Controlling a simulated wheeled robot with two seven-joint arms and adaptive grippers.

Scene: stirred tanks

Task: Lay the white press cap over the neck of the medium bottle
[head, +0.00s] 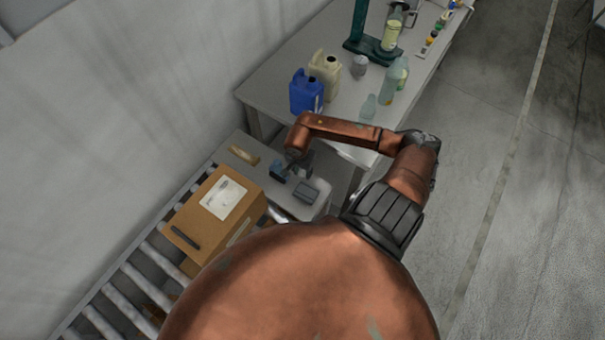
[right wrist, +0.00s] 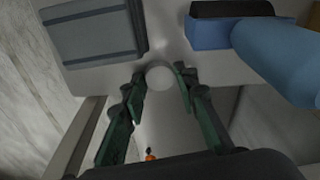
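A small round white disc, which looks like the press cap (right wrist: 160,77), lies near the edge of the small side table in the right wrist view. My right gripper (right wrist: 160,82) is open, with its green-sided fingers on either side of the disc and a gap on each side. In the head view my right gripper (head: 299,168) is low over the small table, and I cannot make out the cap there. Several clear bottles stand on the long bench, including one with yellowish liquid (head: 388,86); I cannot tell which is the medium bottle. My left gripper is not in view.
A grey box (head: 307,192) and a blue holder (head: 278,171) flank the gripper on the small table (head: 322,207). A cardboard carton (head: 214,212) sits on the roller conveyor (head: 128,277). Blue (head: 306,94) and cream (head: 325,74) jugs stand on the bench (head: 262,84).

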